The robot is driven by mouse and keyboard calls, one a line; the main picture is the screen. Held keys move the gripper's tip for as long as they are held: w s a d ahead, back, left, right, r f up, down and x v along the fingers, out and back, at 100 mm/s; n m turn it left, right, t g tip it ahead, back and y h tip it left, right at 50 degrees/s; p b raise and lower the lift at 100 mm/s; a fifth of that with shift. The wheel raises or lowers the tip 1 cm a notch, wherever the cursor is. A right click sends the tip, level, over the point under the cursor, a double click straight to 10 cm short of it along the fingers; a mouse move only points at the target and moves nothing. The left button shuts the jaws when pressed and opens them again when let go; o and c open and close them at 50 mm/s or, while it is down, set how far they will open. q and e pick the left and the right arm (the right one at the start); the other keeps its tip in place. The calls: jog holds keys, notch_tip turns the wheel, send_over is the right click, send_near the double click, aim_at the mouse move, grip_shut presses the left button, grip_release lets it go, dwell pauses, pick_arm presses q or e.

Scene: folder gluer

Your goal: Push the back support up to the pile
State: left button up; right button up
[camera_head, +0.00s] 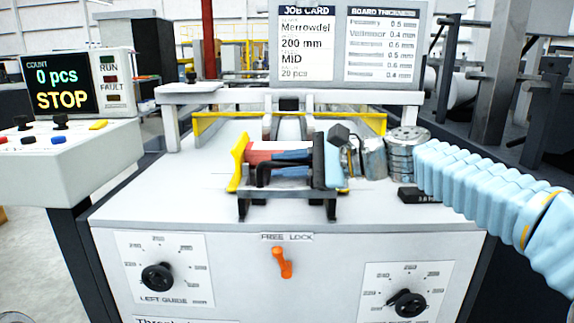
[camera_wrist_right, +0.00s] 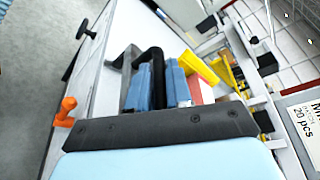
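The pile (camera_head: 262,151) looks like a red and white block on the machine's table, against a yellow guide (camera_head: 238,162) on its left. It is partly hidden; its red and white side shows in the right wrist view (camera_wrist_right: 199,90). Any gap between support and pile is hidden. My left gripper is not in view.
A dark bracket (camera_head: 287,203) stands at the table's front edge. An orange lever (camera_head: 281,262) is below it, between two guide dials. A crossbar (camera_head: 290,96) with sign boards spans the back. The table's left front is clear.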

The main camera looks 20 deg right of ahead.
grip_shut()
jog(key=shift+w+r, duration=0.1)
jog(key=w+d+p, duration=0.2)
jog(key=w+p, duration=0.2)
jog(key=w, duration=0.3)
jog(key=shift+w+d, duration=0.15)
jog(key=shift+w, duration=0.15)
jog(key=o, duration=0.6)
grip_release()
jog(key=shift+c, duration=0.2)
